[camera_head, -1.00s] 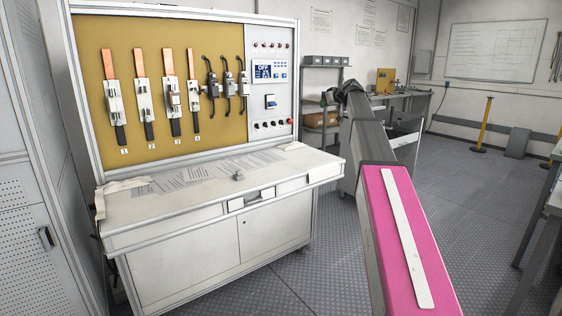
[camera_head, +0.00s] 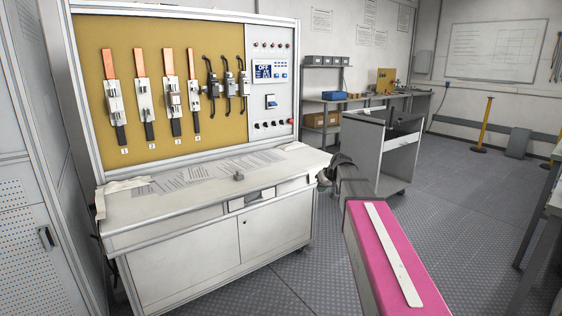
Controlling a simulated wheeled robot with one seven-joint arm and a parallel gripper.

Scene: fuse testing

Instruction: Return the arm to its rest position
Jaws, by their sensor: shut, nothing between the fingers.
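My arm (camera_head: 390,255) reaches from the bottom right toward the middle, with a pink link and a dark grey link beyond it. My gripper (camera_head: 324,179) is at the arm's far end, small and dark, just off the bench's right front corner. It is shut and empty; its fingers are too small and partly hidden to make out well. The fuse panel (camera_head: 180,40) stands upright on the white bench (camera_head: 150,205). Its fuses (camera_head: 175,90) hang in a row on the yellow board. The display (camera_head: 264,69) reads OFF.
A small grey block (camera_head: 238,175) and papers (camera_head: 200,178) lie on the bench top. A grey cart (camera_head: 362,155) stands behind my arm. The floor (camera_head: 470,230) to the right is open.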

